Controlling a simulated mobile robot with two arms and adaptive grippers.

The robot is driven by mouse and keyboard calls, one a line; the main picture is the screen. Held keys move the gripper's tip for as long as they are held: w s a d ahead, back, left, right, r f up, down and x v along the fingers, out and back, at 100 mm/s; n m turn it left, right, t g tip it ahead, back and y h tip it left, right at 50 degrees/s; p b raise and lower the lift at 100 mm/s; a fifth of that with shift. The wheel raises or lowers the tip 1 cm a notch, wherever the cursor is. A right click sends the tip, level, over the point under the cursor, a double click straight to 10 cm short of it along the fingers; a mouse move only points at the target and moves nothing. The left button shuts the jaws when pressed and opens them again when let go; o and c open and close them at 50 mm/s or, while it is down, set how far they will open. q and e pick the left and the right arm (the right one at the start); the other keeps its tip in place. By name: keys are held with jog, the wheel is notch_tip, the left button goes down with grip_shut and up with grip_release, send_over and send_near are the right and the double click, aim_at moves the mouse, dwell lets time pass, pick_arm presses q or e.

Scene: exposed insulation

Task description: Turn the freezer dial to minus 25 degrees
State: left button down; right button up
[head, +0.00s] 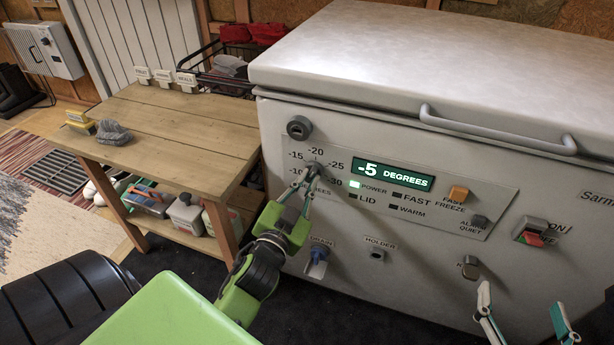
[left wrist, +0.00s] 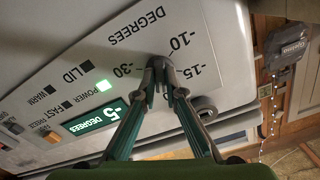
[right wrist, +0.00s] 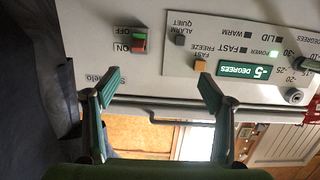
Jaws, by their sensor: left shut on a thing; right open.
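The freezer dial (head: 313,168) is a small dark knob on the panel of the white chest freezer (head: 350,240). Marks from -10 to -30 surround it. My left gripper (head: 310,180) is shut on the dial, reaching up from below. In the left wrist view, the fingertips (left wrist: 160,82) close around the dial (left wrist: 158,63) and hide part of it, so its pointer is unclear. The green display (head: 392,174) reads -5 DEGREES, and the power light is lit. My right gripper (head: 523,310) is open and empty, low in front of the freezer's right part.
An orange fast-freeze button (head: 458,194), a grey alarm button (head: 480,222) and a red on/off switch (head: 530,232) sit right of the display. A blue drain knob (head: 317,254) is below the dial. A wooden bench (head: 160,125) stands left of the freezer.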

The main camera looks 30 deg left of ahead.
pick_arm(q)
jog(key=m+p, duration=0.2)
jog(key=shift+r+m, duration=0.15)
jog(key=shift+m, duration=0.25)
jog(key=m+p, duration=0.1)
jog(key=m, duration=0.3)
jog(key=shift+p, duration=0.35)
jog(key=shift+m, duration=0.4)
pick_arm(e)
jog(key=s+d+f+g+h, duration=0.1)
jog(key=s+d+f+g, duration=0.2)
jog(key=s+f+g, duration=0.3)
jog(key=s+d+f+g+h, duration=0.2)
jog(key=s+f+g, duration=0.3)
jog(key=s+f, duration=0.4)
jog(key=shift+s+d+m+g, duration=0.35)
jog(key=shift+s+d, duration=0.45)
jog(key=shift+s, duration=0.55)
jog(key=shift+f, duration=0.1)
pick_arm(q)
jog(key=c, duration=2.1)
grip_release()
notch_tip(320, 180, up, 9)
jog(key=shift+r, duration=0.45)
